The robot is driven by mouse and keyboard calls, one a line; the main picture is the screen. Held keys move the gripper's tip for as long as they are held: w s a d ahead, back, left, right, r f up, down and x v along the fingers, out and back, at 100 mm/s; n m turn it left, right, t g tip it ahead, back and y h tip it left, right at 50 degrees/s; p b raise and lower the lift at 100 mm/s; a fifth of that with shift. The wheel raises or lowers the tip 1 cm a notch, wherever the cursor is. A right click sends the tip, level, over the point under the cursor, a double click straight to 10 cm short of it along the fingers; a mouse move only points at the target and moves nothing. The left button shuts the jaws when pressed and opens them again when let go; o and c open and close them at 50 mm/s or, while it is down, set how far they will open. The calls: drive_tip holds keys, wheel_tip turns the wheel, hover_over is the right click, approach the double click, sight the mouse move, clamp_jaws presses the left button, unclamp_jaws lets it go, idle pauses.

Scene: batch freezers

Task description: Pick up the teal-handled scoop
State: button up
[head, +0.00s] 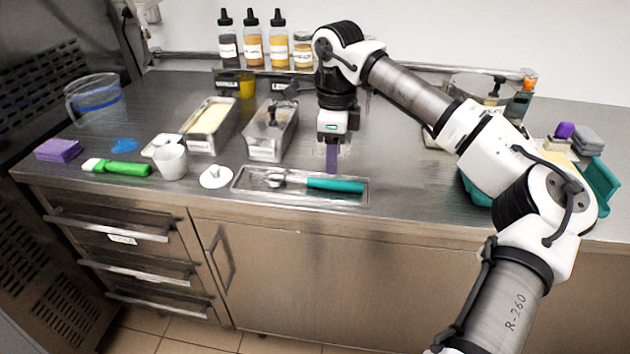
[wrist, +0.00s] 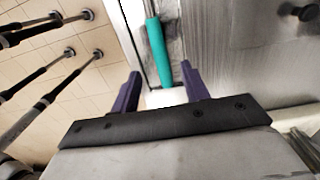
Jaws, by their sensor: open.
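The teal-handled scoop (head: 335,185) lies in a shallow steel tray (head: 300,200) near the front edge of the counter. Its metal head points left and its teal handle points right. My gripper (head: 332,160) hangs pointing down above and slightly behind the handle, apart from it. In the wrist view, the teal handle (wrist: 158,52) shows beyond the open fingers of my gripper (wrist: 162,85), roughly between their tips but with nothing held. The scoop's head is out of sight in the wrist view.
Two steel pans (head: 208,125) (head: 270,135) stand behind the tray. A white cup (head: 171,162), a white round lid (head: 215,177) and a green-handled brush (head: 118,167) lie to the left. Several bottles (head: 253,40) line the back.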

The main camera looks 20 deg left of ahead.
sight(329, 181)
drive_tip(key=shift+s+a+f+p, duration=0.1)
drive_tip(key=shift+f+p, duration=0.2)
drive_tip(key=shift+f, duration=0.8)
drive_tip(key=shift+w+a+f+p, duration=0.1)
drive_tip(key=shift+f+p, duration=0.15)
drive_tip(key=shift+f, duration=0.8)
drive_tip(key=shift+s+a+f+p, duration=0.1)
drive_tip(key=shift+f+p, duration=0.2)
drive_tip(key=shift+f, duration=0.8)
drive_tip(key=c, duration=1)
drive_tip(key=shift+r, duration=0.15)
